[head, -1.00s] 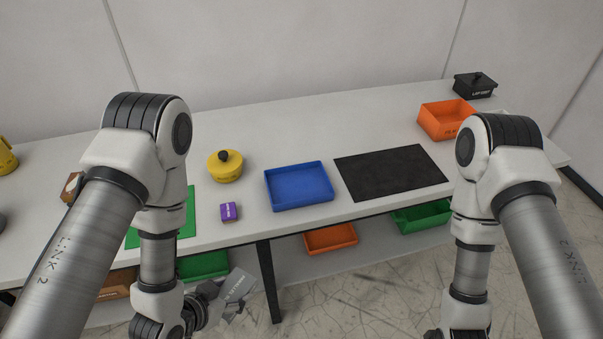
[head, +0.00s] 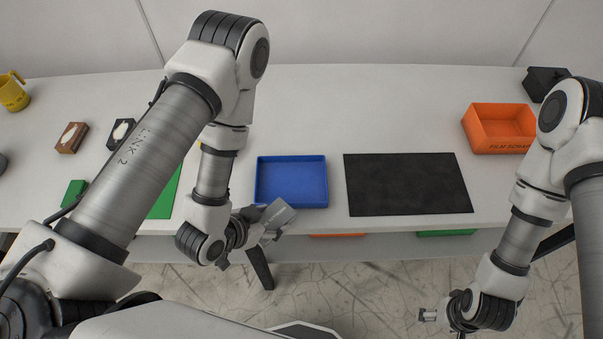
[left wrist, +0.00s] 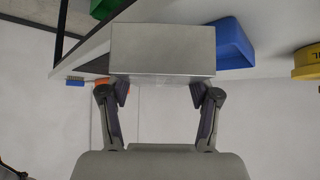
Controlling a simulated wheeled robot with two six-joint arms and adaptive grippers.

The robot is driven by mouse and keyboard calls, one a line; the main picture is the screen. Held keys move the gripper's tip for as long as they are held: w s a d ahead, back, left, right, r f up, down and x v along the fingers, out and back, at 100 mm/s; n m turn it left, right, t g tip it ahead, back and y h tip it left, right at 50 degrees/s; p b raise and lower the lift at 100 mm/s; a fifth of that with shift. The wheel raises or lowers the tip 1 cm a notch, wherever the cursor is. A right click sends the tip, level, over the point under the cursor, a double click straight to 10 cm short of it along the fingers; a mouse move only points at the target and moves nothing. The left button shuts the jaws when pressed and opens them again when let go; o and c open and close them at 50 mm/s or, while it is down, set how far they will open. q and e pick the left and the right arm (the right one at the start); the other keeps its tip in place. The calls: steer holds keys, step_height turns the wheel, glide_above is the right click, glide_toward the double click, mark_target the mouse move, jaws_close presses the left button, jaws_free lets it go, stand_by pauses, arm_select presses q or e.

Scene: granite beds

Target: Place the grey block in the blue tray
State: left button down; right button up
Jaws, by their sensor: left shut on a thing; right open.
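The grey block (left wrist: 163,50) is a plain box that spans both fingers in the left wrist view. My left gripper (left wrist: 160,90) is shut on it. In the head view the grey block (head: 278,211) is held at the table's front edge, just below the blue tray. The blue tray (head: 291,178) is empty and lies on the table near its front edge; it also shows in the left wrist view (left wrist: 230,45), right of the block. My right gripper (head: 430,315) is open, low in front of the table and far from the tray; its fingers are small in view.
A black mat (head: 408,184) lies right of the tray. An orange bin (head: 500,140) and a black box (head: 545,80) stand further right. A green mat (head: 165,195) is partly hidden behind my left arm. The table behind the tray is clear.

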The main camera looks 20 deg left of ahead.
mark_target(269, 211)
arm_select(q)
steer(key=w+b, duration=0.2)
steer(key=b, duration=0.1)
steer(key=w+f+b, duration=0.1)
steer(key=b, duration=0.1)
steer(key=shift+a+t, duration=0.3)
steer(key=w+b, duration=0.2)
steer(key=b, duration=0.1)
steer(key=w+b, duration=0.2)
steer(key=b, duration=0.2)
steer(key=w+b, duration=0.2)
steer(key=b, duration=0.2)
steer(key=shift+w+d+f, duration=0.3)
steer(key=shift+w+r+p, duration=0.7)
steer(key=shift+w+p, duration=0.05)
steer(key=shift+w, duration=0.05)
steer(key=w, duration=0.3)
steer(key=shift+w+d+f+p, duration=0.15)
steer(key=shift+w+f+p, duration=0.05)
steer(key=shift+f+p, duration=0.2)
steer(key=shift+w+f, duration=0.1)
steer(key=shift+w, duration=0.2)
steer(key=f, duration=0.3)
steer(key=shift+s, duration=0.2)
steer(key=shift+w+f, duration=0.2)
steer(key=shift+f, duration=0.05)
